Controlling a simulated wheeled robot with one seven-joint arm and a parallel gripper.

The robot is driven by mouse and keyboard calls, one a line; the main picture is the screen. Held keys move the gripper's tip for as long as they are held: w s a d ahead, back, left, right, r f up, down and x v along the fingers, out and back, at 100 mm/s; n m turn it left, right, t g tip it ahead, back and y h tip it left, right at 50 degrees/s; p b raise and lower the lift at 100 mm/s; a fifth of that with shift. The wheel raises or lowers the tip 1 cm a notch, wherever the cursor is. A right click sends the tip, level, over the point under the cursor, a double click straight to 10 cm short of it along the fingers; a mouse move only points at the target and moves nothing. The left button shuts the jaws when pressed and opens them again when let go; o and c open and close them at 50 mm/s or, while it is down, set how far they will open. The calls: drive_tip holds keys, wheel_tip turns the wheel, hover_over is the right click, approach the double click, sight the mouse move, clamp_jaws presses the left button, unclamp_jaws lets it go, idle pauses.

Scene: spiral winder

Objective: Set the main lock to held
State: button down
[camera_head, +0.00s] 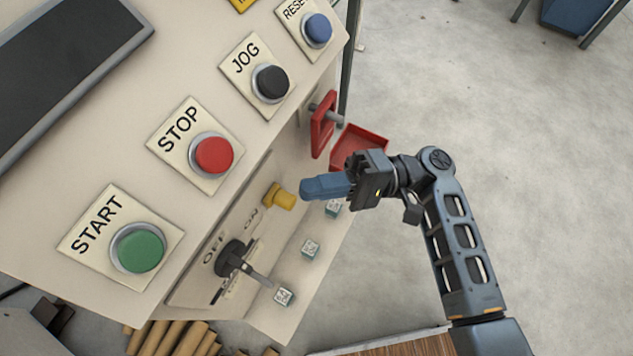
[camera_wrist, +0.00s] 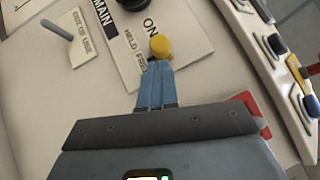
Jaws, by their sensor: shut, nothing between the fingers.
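The main lock appears as a yellow knob (camera_head: 280,197) on the machine's side panel, by the ON mark. The knob's exact setting cannot be read.
A black rotary switch (camera_head: 231,257) with OFF and ON marks is below left. A grey lever (camera_wrist: 56,30) stands by an OUT OF USE label. START, STOP, JOG and RESET buttons line the sloped panel.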

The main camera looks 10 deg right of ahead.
sight(281, 200)
drive_tip(key=shift+s+a+r, duration=0.1)
drive_tip(key=shift+s+a, duration=0.15)
drive_tip(key=shift+s, duration=0.05)
drive_tip(key=shift+s, duration=0.1)
drive_tip(key=s+a+p, duration=0.1)
drive_tip(key=s, duration=0.1)
drive_tip(key=s+a+p, duration=0.1)
drive_tip(key=s+a, duration=0.1)
drive_tip(key=shift+a, duration=0.1)
idle(0.4)
drive_tip(key=shift+w, duration=0.15)
